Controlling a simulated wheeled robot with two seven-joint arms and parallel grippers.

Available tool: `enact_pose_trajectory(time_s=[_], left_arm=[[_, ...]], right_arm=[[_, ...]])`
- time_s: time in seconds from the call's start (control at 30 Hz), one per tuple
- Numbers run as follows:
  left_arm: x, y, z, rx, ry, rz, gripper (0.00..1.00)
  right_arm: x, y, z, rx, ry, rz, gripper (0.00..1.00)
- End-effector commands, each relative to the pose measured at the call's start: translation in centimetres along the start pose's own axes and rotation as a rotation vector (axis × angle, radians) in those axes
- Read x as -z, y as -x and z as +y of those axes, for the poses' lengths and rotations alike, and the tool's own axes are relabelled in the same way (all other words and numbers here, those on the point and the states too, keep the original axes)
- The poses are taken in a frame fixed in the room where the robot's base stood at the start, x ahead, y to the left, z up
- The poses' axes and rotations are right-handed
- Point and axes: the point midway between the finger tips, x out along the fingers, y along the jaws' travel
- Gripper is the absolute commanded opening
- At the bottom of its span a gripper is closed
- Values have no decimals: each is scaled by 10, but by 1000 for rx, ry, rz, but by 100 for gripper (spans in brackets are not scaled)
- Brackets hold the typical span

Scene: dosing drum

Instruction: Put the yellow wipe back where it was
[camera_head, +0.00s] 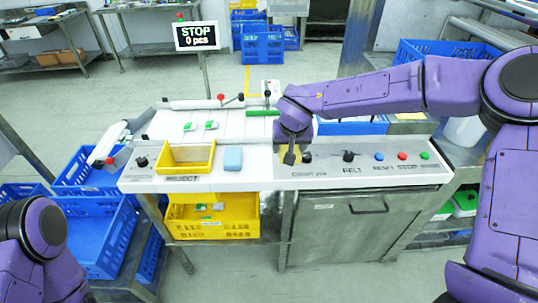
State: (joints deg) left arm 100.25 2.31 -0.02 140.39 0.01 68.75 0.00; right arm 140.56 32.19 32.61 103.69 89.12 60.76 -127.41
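A small patch of yellow (284,156), which looks like the yellow wipe, shows on the white console top around my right gripper (290,158). The gripper points down there and hides most of it. I cannot tell whether the fingers are shut on it or only over it. A light blue block-like wipe (232,158) lies on the console to the left, beside the yellow REJECT tray (187,170). Only a part of my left arm shows at the lower left; its gripper is out of view.
The console panel (350,172) has a black BELT knob (348,156) and blue, red and green buttons to the right. A yellow crate (212,218) sits below, with blue crates (103,230) at left. A sign (197,36) reads STOP, 0 pcs.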

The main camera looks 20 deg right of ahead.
Motion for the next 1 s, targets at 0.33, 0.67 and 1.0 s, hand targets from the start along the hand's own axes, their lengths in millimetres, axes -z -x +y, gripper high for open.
enact_pose_trajectory(time_s=[0.33, 0.67, 1.0], left_arm=[[10, 24, -2, -1, 0, 0, 81], [13, 32, -3, -1, 0, 0, 81], [14, 34, -3, -1, 0, 0, 81]], right_arm=[[45, -83, -49, -4, 3, -4, 43], [50, -128, -62, -2, 3, -3, 43], [42, -148, -62, 0, 1, 0, 43]])
